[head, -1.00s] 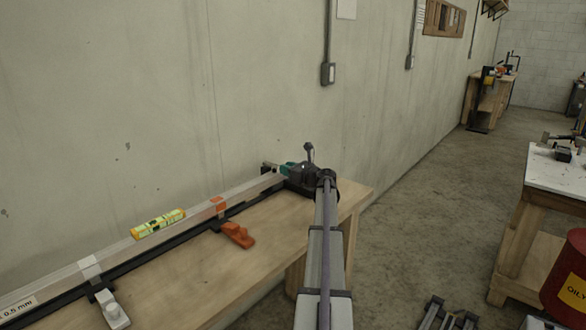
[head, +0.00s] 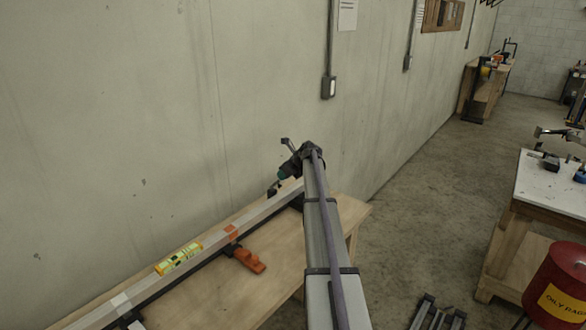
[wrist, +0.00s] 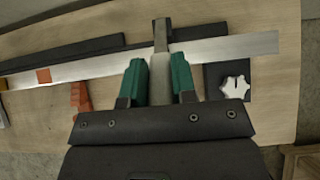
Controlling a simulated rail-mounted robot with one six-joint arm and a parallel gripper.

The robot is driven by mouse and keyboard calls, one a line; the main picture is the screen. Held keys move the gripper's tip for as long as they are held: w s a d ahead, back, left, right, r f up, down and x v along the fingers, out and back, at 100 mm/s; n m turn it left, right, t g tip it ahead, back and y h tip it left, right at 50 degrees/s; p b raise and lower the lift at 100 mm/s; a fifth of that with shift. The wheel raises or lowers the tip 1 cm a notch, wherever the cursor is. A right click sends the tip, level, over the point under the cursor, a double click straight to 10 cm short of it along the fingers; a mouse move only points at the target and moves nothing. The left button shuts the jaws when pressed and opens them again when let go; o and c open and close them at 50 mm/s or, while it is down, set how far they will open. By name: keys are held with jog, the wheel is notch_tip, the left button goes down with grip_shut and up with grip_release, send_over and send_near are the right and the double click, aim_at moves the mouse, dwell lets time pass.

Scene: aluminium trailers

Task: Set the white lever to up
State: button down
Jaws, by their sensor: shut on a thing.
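The white lever (head: 137,325) shows only in part at the bottom left edge of the head view, by a white band (head: 121,300) on the aluminium rail (head: 205,248). How it is tilted cannot be told. My gripper (head: 275,184) is above the right end of the rail, far from the white lever. In the wrist view its green fingers (wrist: 159,68) are closed on a narrow grey bar-like thing (wrist: 161,36). What this thing is cannot be told.
An orange lever (head: 250,260) lies on the bench (head: 220,300) in front of the rail, between the white lever and my gripper. A yellow-green spirit level (head: 178,258) is on the rail. A white star knob (wrist: 236,90) sits near the rail's right end. The wall stands close behind.

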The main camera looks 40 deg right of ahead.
jog(key=shift+w+a+r+g+p, duration=0.15)
jog(key=shift+w+r+g+p, duration=0.4)
jog(key=shift+w+g+p, duration=0.35)
jog(key=shift+s, duration=0.1)
jog(key=c, duration=0.9)
grip_release()
jog(key=p+v, duration=0.9)
jog(key=v, duration=0.1)
jog(key=shift+s+a+r, duration=0.1)
jog(key=shift+s+r, duration=0.2)
